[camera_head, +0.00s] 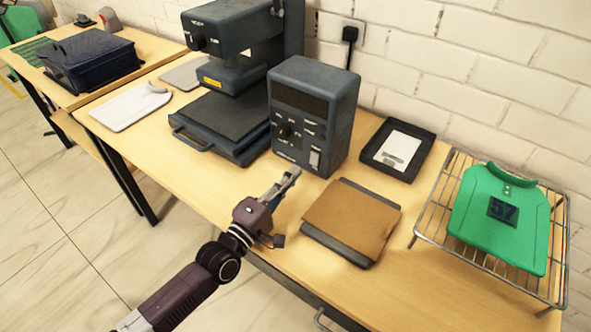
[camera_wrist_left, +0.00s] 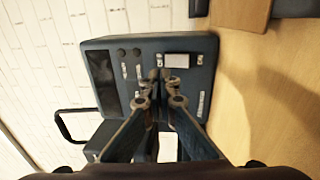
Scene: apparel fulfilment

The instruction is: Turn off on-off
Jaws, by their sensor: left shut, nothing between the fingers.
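A dark blue-grey control box (camera_head: 308,112) stands on the wooden table, with a dark display, knobs and labelled buttons on its front. A pale rocker switch (camera_head: 315,158) is at its lower right front; in the left wrist view the switch (camera_wrist_left: 177,60) lies just beyond and right of my fingertips. Which way it is pressed is too small to tell. My left gripper (camera_head: 292,174) is shut and empty, in front of the lower part of the box. In the left wrist view its fingertips (camera_wrist_left: 160,75) cover part of the panel; contact cannot be told. My right gripper is not in view.
A heat press (camera_head: 235,128) stands left of the box. A brown board (camera_head: 352,222) lies in front, with a black tray (camera_head: 421,152) behind it. A wire rack (camera_head: 429,215) holds a green shirt (camera_head: 521,190). A wall socket (camera_head: 352,34) is behind.

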